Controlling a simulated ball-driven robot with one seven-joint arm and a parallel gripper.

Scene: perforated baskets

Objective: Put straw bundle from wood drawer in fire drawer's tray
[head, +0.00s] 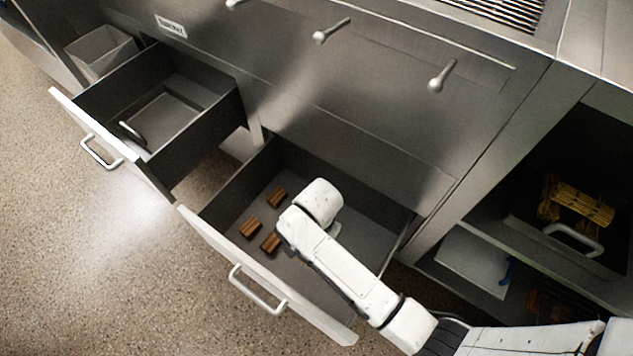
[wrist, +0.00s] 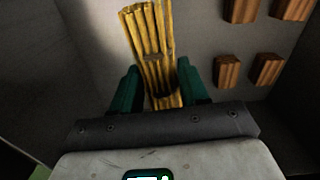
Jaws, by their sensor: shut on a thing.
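In the wrist view, my gripper (wrist: 158,70) is shut on a yellow straw bundle (wrist: 146,28), with a dark green finger on each side of it. The bundle's far end points away from my gripper, over a grey drawer floor. In the head view, my white arm reaches into the middle open drawer (head: 225,238), which holds brown wood blocks (head: 250,227); my arm hides the gripper and held bundle there. The left open drawer (head: 140,172) holds a grey tray (head: 168,118) with a dark handle.
Several wood blocks (wrist: 228,73) lie right of the bundle in the wrist view. More straw (head: 583,205) lies in a handled container in the right cabinet. Knobs (head: 331,31) stick out above the drawers. A bin (head: 102,52) stands at the far left. Speckled floor in front is clear.

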